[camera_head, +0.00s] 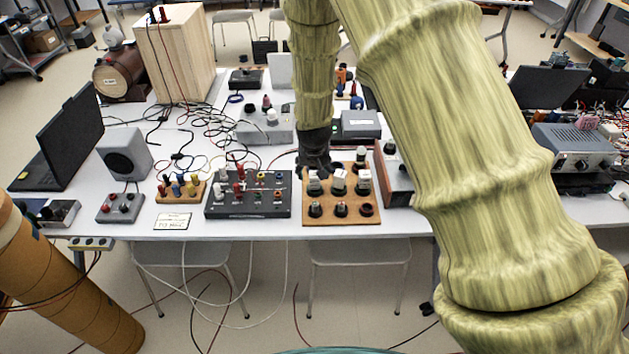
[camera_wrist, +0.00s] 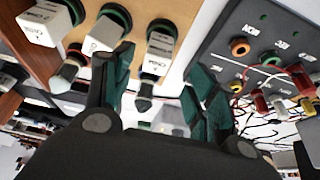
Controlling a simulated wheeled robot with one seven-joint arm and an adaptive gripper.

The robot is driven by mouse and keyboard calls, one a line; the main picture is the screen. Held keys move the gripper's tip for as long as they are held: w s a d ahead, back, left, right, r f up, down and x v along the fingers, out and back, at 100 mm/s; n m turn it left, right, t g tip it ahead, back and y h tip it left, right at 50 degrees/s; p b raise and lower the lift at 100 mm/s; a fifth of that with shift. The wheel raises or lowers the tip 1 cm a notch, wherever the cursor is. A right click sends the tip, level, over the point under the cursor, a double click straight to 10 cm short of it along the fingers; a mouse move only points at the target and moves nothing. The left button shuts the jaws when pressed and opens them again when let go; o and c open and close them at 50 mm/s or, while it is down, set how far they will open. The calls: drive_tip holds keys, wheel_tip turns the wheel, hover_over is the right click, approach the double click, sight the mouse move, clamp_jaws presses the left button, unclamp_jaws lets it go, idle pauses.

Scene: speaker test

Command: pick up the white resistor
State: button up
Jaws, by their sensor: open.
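Three white labelled blocks, which look like resistors, stand in a row on a tan wooden board (camera_head: 328,217). In the head view they are the left block (camera_head: 314,186), the middle block (camera_head: 339,181) and the right block (camera_head: 364,181). I cannot tell which one the task means. My gripper (camera_head: 316,168) is over the board's back left corner, close to the left block. In the wrist view my gripper (camera_wrist: 163,62) is open with dark green finger pads, and one white block (camera_wrist: 160,46) shows in the gap beyond the fingertips. Contact cannot be told.
A black panel (camera_head: 248,207) with coloured sockets and plugs stands just left of the board. A wood-sided box (camera_head: 397,187) is close on the right. A grey device (camera_head: 362,124) stands behind. Loose cables (camera_head: 185,145) cover the table's left part.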

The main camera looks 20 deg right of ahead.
sight(315, 175)
drive_tip(key=shift+d+p+x, duration=0.2)
drive_tip(key=shift+p+x, duration=1.05)
drive_tip(key=shift+x, duration=2.05)
drive_tip(key=shift+w, duration=0.1)
drive_tip(key=c, duration=1.1)
